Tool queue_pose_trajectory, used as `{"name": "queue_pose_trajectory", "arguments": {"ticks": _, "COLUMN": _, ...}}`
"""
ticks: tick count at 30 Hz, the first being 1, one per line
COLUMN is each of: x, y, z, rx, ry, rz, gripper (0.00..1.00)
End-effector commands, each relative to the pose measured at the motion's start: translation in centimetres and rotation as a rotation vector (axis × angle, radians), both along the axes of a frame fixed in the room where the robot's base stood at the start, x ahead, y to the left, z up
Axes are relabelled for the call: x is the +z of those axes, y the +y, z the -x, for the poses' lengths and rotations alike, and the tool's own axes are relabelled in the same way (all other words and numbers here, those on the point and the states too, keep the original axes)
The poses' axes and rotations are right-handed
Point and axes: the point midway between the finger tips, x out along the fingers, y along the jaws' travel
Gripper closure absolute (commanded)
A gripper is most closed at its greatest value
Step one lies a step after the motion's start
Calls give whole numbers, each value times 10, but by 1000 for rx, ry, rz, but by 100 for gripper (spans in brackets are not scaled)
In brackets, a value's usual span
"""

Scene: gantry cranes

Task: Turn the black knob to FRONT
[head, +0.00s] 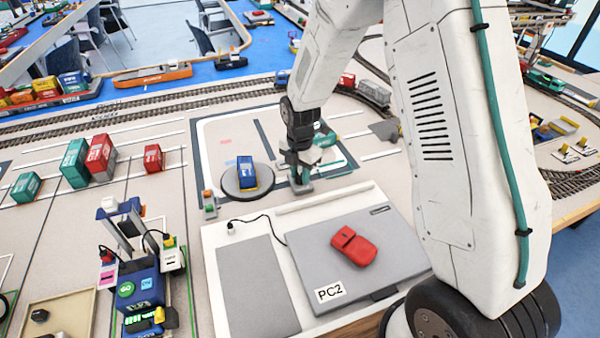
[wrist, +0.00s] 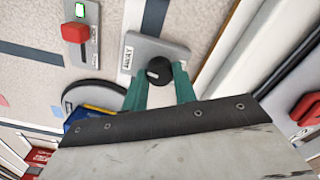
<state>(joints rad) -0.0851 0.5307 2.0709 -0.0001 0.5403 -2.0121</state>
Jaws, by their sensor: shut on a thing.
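The black knob (wrist: 158,71) stands on a small grey plate (wrist: 172,50) in the upper middle of the wrist view. In the head view my gripper (head: 308,166) is low over the same grey plate (head: 303,188), beside the turntable, and hides the knob there. I cannot tell which way the knob points.
A round grey turntable (head: 230,190) with a blue container (head: 246,172) stands left of my gripper. A control box with a red lever (wrist: 74,33) is near the plate. A laptop marked PC2 (head: 385,242) with a red object (head: 353,246) lies in front. Red and green containers stand left.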

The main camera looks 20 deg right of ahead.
Motion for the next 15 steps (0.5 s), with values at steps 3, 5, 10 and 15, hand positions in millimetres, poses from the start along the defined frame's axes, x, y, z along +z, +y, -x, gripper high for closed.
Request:
{"name": "queue_pose_trajectory", "arguments": {"ticks": 3, "x": 0, "y": 0, "z": 0, "rx": -83, "ry": -1, "rz": 0, "gripper": 95}}
{"name": "queue_pose_trajectory", "arguments": {"ticks": 5, "x": 0, "y": 0, "z": 0, "rx": -132, "ry": -1, "rz": 0, "gripper": 95}}
{"name": "queue_pose_trajectory", "arguments": {"ticks": 10, "x": 0, "y": 0, "z": -1, "rx": -291, "ry": -1, "rz": 0, "gripper": 95}}
{"name": "queue_pose_trajectory", "arguments": {"ticks": 15, "x": 0, "y": 0, "z": -1, "rx": -453, "ry": -1, "rz": 0, "gripper": 95}}
